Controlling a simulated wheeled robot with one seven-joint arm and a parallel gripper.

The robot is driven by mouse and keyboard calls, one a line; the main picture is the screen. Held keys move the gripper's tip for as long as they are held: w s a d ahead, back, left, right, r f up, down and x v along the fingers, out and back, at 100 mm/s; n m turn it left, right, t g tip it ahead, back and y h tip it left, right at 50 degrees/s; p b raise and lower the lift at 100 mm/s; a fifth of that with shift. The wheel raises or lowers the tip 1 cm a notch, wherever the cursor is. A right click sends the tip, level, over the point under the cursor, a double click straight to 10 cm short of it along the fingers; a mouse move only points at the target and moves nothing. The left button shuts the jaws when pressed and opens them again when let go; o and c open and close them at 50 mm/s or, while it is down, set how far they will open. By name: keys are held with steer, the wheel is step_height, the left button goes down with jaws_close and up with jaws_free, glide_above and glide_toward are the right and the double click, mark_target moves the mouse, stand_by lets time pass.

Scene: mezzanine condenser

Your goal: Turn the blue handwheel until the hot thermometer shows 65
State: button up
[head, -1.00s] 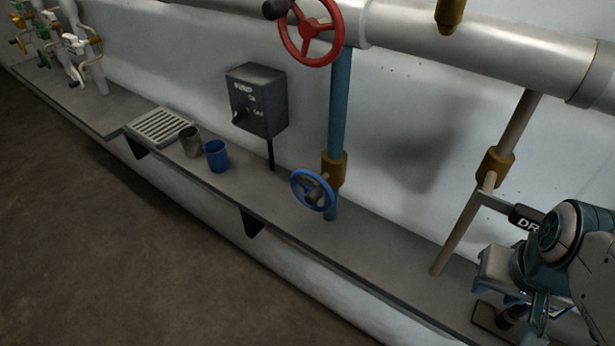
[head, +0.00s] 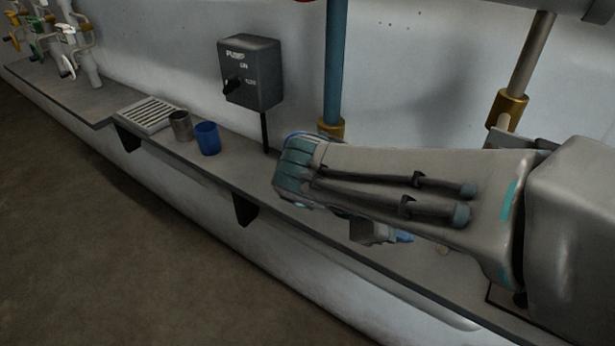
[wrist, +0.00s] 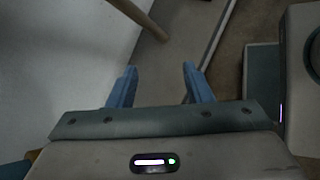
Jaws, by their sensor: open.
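The blue handwheel (head: 322,137) is almost wholly hidden behind my arm in the head view; only a thin blue edge shows above the arm, beside the blue-green vertical pipe (head: 336,65). My gripper (wrist: 157,78) is open in the wrist view, its two blue fingers apart with nothing between them but the grey ledge beyond. The handwheel does not show in the wrist view. In the head view my gripper is mostly hidden by my arm. No thermometer is in view.
A pump switch box (head: 250,73) is on the wall to the left. A blue cup (head: 207,138), a metal cup (head: 181,125) and a grate (head: 147,114) are on the ledge (head: 90,100). A brownish pipe (head: 531,55) with a brass fitting stands right.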

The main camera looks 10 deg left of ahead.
steer(key=s+a+r+n+t+y+b, duration=0.15)
steer(key=a+n+t+b, duration=0.35)
steer(key=a, duration=0.6)
steer(key=s+a+r+n+t+h+b, duration=0.1)
steer(key=s+a+n+t+b, duration=0.2)
steer(key=a+n+t, duration=0.55)
steer(key=w, duration=0.4)
steer(key=w+d+m+g, duration=0.1)
steer(key=w, duration=0.3)
steer(key=w+d+m+g+b, duration=0.1)
steer(key=w, duration=0.3)
steer(key=shift+w+d+f+y, duration=0.1)
steer(key=shift+w+d+y, duration=0.05)
steer(key=shift+d+y, duration=0.15)
steer(key=c, duration=1)
